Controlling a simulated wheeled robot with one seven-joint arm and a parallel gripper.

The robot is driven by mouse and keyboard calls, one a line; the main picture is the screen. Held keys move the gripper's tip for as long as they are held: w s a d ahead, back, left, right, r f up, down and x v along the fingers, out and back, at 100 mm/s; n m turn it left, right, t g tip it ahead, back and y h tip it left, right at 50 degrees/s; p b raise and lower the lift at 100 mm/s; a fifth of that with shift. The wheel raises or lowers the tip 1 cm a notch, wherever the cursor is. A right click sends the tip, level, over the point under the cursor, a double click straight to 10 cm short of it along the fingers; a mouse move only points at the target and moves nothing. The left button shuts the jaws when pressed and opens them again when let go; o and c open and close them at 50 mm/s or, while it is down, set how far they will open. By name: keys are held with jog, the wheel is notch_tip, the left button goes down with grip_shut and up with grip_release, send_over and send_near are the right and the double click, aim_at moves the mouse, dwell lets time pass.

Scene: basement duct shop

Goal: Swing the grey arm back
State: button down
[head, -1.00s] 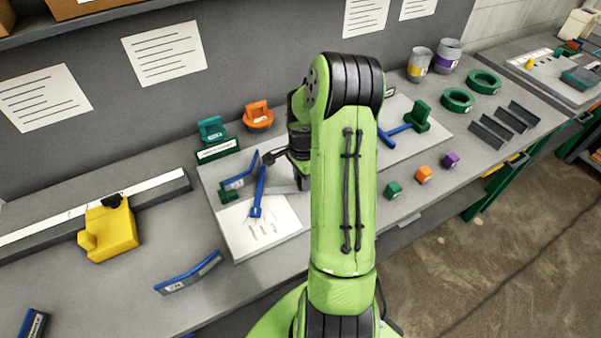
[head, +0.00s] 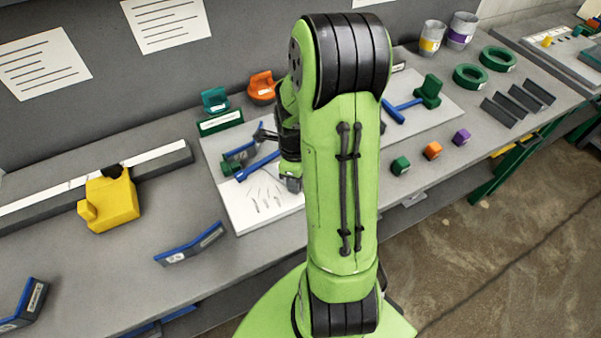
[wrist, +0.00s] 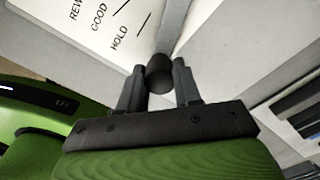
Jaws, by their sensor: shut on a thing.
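In the wrist view my gripper (wrist: 160,85) is shut on a dark round knob (wrist: 160,72), one finger on each side. A grey strip (wrist: 174,25) runs up the picture behind the knob; I cannot tell for sure that it is the grey arm. A white printed sheet (wrist: 95,25) with the words GOOD and HOLD lies beside it. In the head view my own arm hides the gripper's grasp.
A second blue bar (head: 402,109) with a green block (head: 428,91) is right of my arm. Green, orange and purple cubes (head: 433,150) stand near the bench's front edge. A yellow block (head: 112,203) and a blue-edged bracket (head: 190,244) are at left. Bare bench lies between them.

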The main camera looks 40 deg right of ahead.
jog(key=shift+a+m, duration=0.4)
jog(key=c, duration=0.8)
grip_release()
jog(key=shift+a, duration=0.1)
jog(key=shift+r, duration=0.15)
notch_tip(320, 180, up, 16)
jog(key=p, duration=0.4)
jog(key=shift+f, duration=0.25)
